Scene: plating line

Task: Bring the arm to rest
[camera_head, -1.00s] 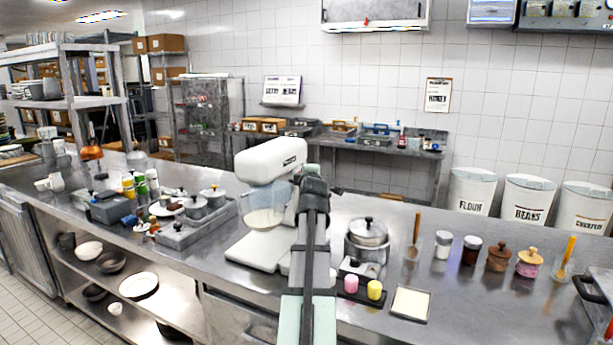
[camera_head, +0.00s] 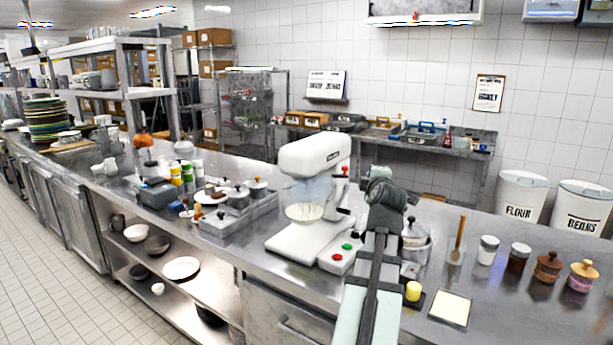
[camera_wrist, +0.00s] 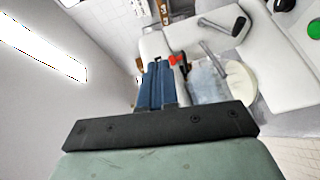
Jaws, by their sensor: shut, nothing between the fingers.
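My arm rises from the bottom of the head view, and its end section (camera_head: 385,195) stands up over the steel counter (camera_head: 255,283), in front of a lidded pot. The fingers cannot be made out in the head view. In the wrist view my gripper (camera_wrist: 161,68) shows as two blue fingers side by side, closed together, with nothing held between them. The white stand mixer (camera_head: 312,155) is left of my arm in the head view. Part of it, with its clear bowl (camera_wrist: 208,84), lies beyond the fingers in the wrist view.
A lidded pot (camera_head: 416,236) stands partly behind my arm. Several jars stand farther right. A tray of pots (camera_head: 232,226) is left of the mixer.

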